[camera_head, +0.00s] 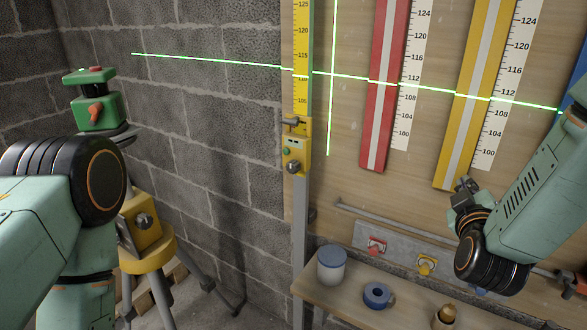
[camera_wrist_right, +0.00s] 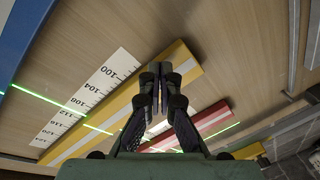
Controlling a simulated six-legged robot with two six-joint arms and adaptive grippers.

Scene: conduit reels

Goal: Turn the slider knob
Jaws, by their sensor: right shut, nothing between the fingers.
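The yellow slider (camera_head: 296,153) is on the upright grey post with the yellow measuring scale (camera_head: 301,60), left of the board. Its dark round slider knob (camera_head: 293,168) sticks out at the lower front, below a small green button. My right gripper (camera_head: 464,184) is shut and empty, well right of the knob, by the lower end of the yellow strip (camera_head: 478,80). Its closed fingers also show in the right wrist view (camera_wrist_right: 158,72), in front of the yellow strip. My left arm enters from the left; its gripper is out of view.
A green laser device (camera_head: 97,110) stands on a yellow-topped tripod (camera_head: 150,255) at left. A red strip (camera_head: 384,90) hangs between post and right gripper. A shelf (camera_head: 340,305) below holds a blue-lidded tub (camera_head: 331,267) and blue tape roll (camera_head: 377,295).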

